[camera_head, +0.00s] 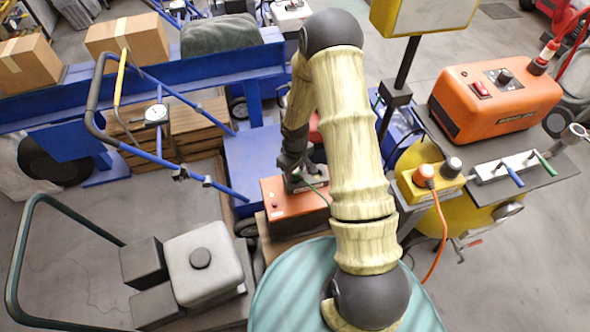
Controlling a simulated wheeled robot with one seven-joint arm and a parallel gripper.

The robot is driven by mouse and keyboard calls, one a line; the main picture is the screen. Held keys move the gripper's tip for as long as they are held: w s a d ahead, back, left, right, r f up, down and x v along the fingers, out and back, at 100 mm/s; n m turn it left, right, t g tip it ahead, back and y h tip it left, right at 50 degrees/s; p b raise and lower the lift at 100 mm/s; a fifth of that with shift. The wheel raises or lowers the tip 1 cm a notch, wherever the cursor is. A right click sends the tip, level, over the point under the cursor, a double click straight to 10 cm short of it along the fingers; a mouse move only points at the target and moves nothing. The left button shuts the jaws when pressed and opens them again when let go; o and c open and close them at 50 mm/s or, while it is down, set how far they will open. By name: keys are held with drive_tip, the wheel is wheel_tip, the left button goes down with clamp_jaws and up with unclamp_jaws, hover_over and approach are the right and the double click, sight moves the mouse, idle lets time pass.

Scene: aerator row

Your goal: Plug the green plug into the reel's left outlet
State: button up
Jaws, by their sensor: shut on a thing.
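My gripper (297,182) is low over an orange box (278,206), left of my arm's pale links. The outlet openings are not visible. My gripper is well apart from the outlet box.
My arm crosses the middle, between the orange box and the reel. A larger orange machine (497,97) stands behind the outlet box. A pale bar (505,166) with blue and green handles lies right of it. A dark post (405,65) rises nearby.

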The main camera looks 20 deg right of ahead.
drive_tip(key=shift+f+b, duration=0.35)
drive_tip(key=shift+f, duration=0.2)
drive_tip(key=o, duration=1.1)
drive_tip(key=shift+r, duration=0.1)
wheel_tip(320, 180, up, 17)
drive_tip(key=shift+r+p, duration=0.15)
drive_tip(key=shift+p, duration=0.25)
